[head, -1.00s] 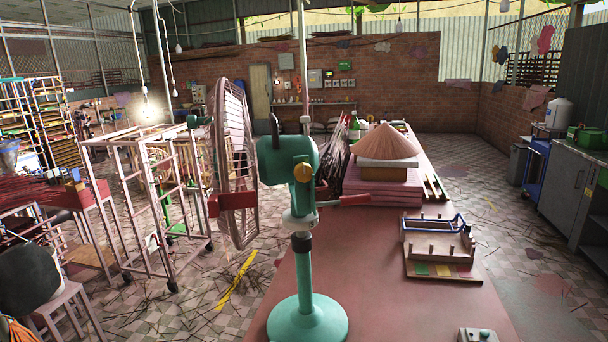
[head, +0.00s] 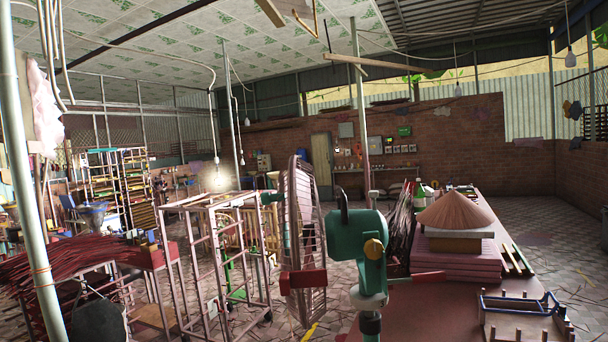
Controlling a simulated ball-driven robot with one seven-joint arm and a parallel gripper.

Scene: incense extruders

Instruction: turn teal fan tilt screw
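The teal fan (head: 350,237) stands at the near left end of the long reddish table, its pinkish cage (head: 303,235) facing left. A red rod (head: 416,277) sticks out to the right near this joint, and a red block (head: 303,282) shows at the cage. I cannot tell for sure which part is the tilt screw. The fan's base is below the picture. My gripper is not in view.
On the table (head: 440,310), a conical hat (head: 455,212) tops a pink stack (head: 459,257), with a wooden pegged tray (head: 525,320) in front. Pinkish racks (head: 215,265) stand left of the fan. A pale pole (head: 30,200) crosses the left edge. Tiled floor lies open at far right.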

